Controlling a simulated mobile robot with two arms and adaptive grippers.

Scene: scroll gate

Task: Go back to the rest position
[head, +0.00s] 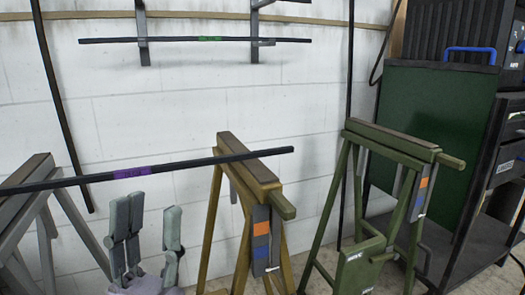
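My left gripper (150,222) is in the lower left of the head view, pointing up. Its grey fingers are spread apart with nothing between them. It appears just below a long black bar with a purple band (200,162) in the picture, with a gap between fingertips and bar. That bar lies across the grey trestle (30,172) on the left and the yellow trestle (233,148) in the middle. My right gripper is not in view.
A second black bar with a green band (180,39) lies on wall brackets (143,30). A green trestle (400,138) stands empty on the right, near a green panel (430,110) and a dark rack (485,240). Dark upright poles lean at the white wall.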

